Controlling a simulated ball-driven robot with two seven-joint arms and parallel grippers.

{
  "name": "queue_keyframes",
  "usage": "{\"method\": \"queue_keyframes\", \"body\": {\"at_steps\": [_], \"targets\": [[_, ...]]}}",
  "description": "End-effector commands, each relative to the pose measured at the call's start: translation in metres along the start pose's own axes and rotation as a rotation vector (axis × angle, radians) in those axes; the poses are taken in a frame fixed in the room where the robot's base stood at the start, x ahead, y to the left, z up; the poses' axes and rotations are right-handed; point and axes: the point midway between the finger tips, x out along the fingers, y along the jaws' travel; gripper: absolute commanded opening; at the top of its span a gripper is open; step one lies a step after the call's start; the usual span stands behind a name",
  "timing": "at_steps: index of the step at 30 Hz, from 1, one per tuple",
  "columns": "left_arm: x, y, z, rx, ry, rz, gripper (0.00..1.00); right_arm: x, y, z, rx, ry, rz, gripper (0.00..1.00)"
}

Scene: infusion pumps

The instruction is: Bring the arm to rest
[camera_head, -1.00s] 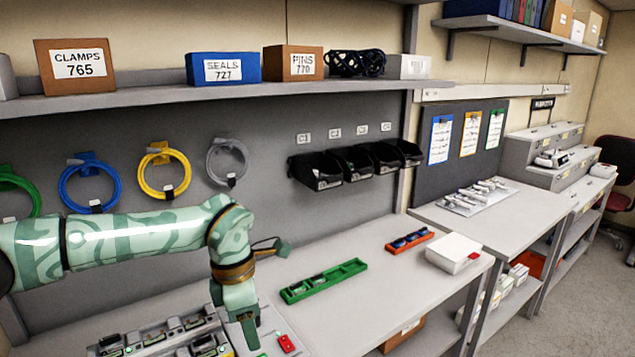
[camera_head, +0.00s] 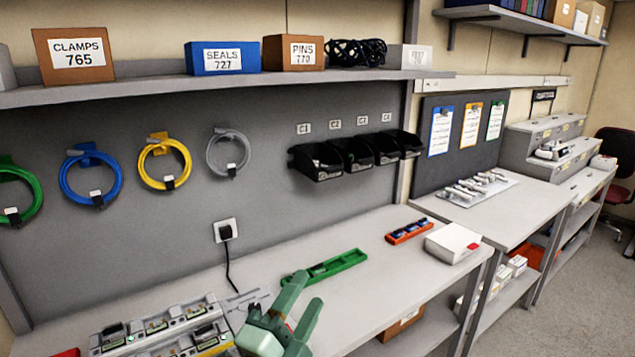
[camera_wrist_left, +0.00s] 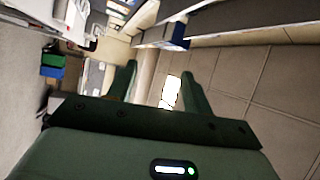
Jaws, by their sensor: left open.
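My left gripper (camera_head: 307,289) is at the bottom of the head view, in front of the bench and overlapping the near end of the green tray in the picture. Its two fingers are apart with nothing between them. In the left wrist view the open fingers (camera_wrist_left: 159,76) point out into the room, with a bright patch visible between them in the background. Most of my left arm is out of the head view. My right gripper is in neither view.
Grey pump units (camera_head: 160,325) stand on the bench at lower left. A green tray (camera_head: 338,265), an orange tray (camera_head: 408,233) and a white box (camera_head: 452,243) lie further right. A black cable hangs from a wall socket (camera_head: 226,231). The bench front right is clear.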

Motion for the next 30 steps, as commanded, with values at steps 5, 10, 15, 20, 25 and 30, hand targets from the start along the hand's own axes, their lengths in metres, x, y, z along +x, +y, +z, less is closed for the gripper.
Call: {"method": "queue_keyframes", "body": {"at_steps": [5,10,15,20,25,30], "targets": [[-0.1,0.052,0.113,-0.246,-0.554,0.239,0.5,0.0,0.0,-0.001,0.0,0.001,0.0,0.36],[-0.197,0.083,0.161,-0.345,-0.894,0.418,0.5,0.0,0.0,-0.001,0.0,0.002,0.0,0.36],[-0.275,0.096,0.179,-0.385,-1.124,0.551,0.5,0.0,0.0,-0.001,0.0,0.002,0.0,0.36],[-0.341,0.098,0.185,-0.397,-1.299,0.664,0.5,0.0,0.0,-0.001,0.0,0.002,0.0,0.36],[-0.361,0.151,0.19,-0.446,-1.333,0.75,0.5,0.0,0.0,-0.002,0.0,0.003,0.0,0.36],[-0.379,0.226,0.192,-0.527,-1.328,0.83,0.5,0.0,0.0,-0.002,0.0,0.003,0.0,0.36]]}}
